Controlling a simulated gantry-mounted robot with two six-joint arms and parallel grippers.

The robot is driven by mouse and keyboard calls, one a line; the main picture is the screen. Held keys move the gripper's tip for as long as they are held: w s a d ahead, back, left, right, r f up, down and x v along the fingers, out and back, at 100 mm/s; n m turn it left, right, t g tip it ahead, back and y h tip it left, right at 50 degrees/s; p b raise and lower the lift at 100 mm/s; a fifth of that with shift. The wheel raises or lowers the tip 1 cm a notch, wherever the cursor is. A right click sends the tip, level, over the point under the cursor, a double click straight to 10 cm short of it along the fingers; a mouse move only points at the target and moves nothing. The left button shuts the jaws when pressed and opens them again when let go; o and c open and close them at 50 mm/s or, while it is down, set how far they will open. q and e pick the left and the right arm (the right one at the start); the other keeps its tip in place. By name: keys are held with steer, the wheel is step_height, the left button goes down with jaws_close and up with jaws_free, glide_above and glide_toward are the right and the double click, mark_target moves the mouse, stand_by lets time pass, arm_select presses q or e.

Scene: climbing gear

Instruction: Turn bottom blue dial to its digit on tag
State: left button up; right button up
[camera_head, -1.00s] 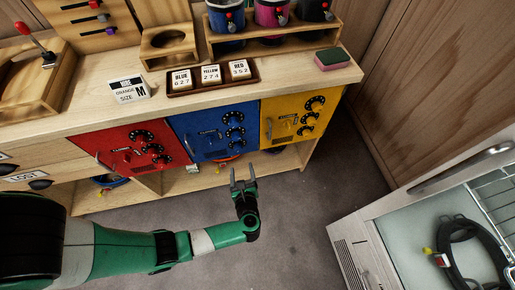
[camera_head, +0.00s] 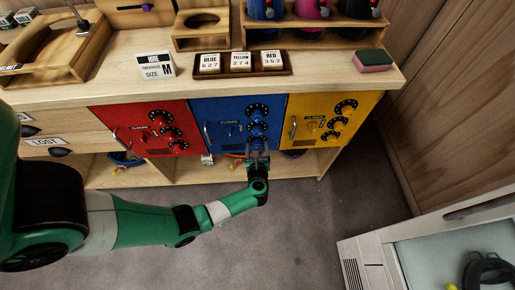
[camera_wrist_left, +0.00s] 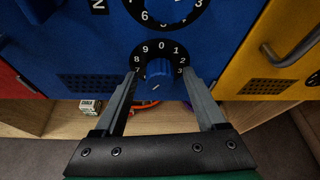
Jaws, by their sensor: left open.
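The blue door (camera_head: 215,112) has a column of black-ringed dials on its right side. The bottom blue dial (camera_wrist_left: 158,70) has a blue knob and a ring of white digits, with 0 at the top; its lower digits are hidden. My left gripper (camera_wrist_left: 161,78) is open, its fingers at either side of this knob; I cannot tell whether they touch it. In the head view the gripper (camera_head: 259,153) covers part of the dial. The blue tag (camera_head: 210,64) on the bench reads 627. My right gripper is not in view.
A red door (camera_head: 140,130) stands left of the blue one and a yellow door (camera_head: 325,120) right of it, both with dials. The blue door's handle (camera_head: 208,135) is at its left. An open shelf (camera_head: 180,173) runs below. The floor in front is clear.

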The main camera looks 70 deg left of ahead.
arm_select(q)
jaws_close()
steer(key=shift+m, duration=0.3)
steer(key=shift+w+r+m+g, duration=0.1)
steer(key=shift+m+g, duration=0.2)
steer(key=shift+g, duration=0.1)
steer(key=shift+m+g+y, duration=0.3)
steer(key=shift+m, duration=0.2)
steer(key=shift+w+d+m+g+y+b, duration=0.15)
steer(key=shift+m+g+y+b, duration=0.15)
steer(key=shift+m+g+b, duration=0.75)
steer(key=shift+m+t, duration=0.25)
steer(key=shift+m, duration=0.1)
